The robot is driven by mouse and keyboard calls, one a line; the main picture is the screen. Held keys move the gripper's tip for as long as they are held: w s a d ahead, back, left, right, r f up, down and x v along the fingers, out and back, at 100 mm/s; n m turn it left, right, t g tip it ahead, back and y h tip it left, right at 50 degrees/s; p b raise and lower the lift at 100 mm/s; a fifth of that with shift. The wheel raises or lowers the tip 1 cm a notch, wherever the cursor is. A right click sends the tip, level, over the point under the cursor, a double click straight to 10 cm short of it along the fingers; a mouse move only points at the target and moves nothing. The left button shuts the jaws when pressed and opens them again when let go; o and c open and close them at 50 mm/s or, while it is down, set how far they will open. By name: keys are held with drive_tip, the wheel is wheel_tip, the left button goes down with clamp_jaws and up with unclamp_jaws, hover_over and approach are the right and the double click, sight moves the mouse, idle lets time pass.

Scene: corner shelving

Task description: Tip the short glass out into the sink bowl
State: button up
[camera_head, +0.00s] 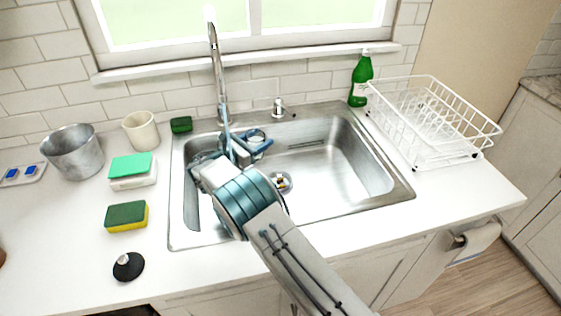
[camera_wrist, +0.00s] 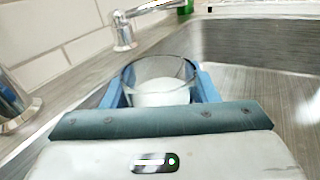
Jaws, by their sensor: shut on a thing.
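The short glass (camera_wrist: 162,78) is clear, with white contents low inside, and sits between the blue fingers of my gripper (camera_wrist: 160,92) in the wrist view. It looks about upright there. In the head view my gripper (camera_head: 247,146) is shut on the glass (camera_head: 257,137) over the back left part of the sink bowl (camera_head: 345,165), near the tap (camera_head: 217,70). My gripper and arm hide part of the bowl's left side. The drain (camera_head: 281,183) shows in the middle of the bowl.
A white wire rack (camera_head: 431,158) with glassware stands right of the sink, a green bottle (camera_head: 361,80) behind it. Left are a metal pot (camera_head: 73,152), a cream cup (camera_head: 141,131), sponges (camera_head: 127,216) and a black lid (camera_head: 128,266). The bowl's right half is clear.

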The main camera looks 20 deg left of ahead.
drive_tip(key=s+d+m, duration=0.1)
drive_tip(key=m, duration=0.1)
drive_tip(key=d+r+m, duration=0.1)
drive_tip(key=d+m, duration=0.1)
drive_tip(key=s+d+r+m, duration=0.1)
drive_tip(key=m, duration=0.2)
drive_tip(key=shift+s+d+r, duration=0.2)
drive_tip(key=shift+s+d, duration=0.1)
drive_tip(key=shift+d, duration=0.05)
drive_tip(key=shift+d+r+m, duration=0.2)
drive_tip(key=shift+m, duration=0.5)
drive_tip(key=shift+s+r+m+b, duration=0.1)
drive_tip(key=shift+r+m+b, duration=0.2)
drive_tip(key=shift+m, duration=0.6)
drive_tip(key=shift+s+d+r+m, duration=0.1)
drive_tip(key=shift+r+m, duration=0.1)
drive_tip(key=shift+m, duration=0.5)
drive_tip(key=shift+d+r+m, duration=0.1)
drive_tip(key=shift+r+m, duration=0.05)
drive_tip(key=shift+m, duration=0.55)
drive_tip(key=shift+s+d+r+m+b, duration=0.15)
drive_tip(key=shift+d+m+b, duration=0.15)
drive_tip(key=shift+m+b, duration=0.6)
drive_tip(key=shift+b, duration=0.45)
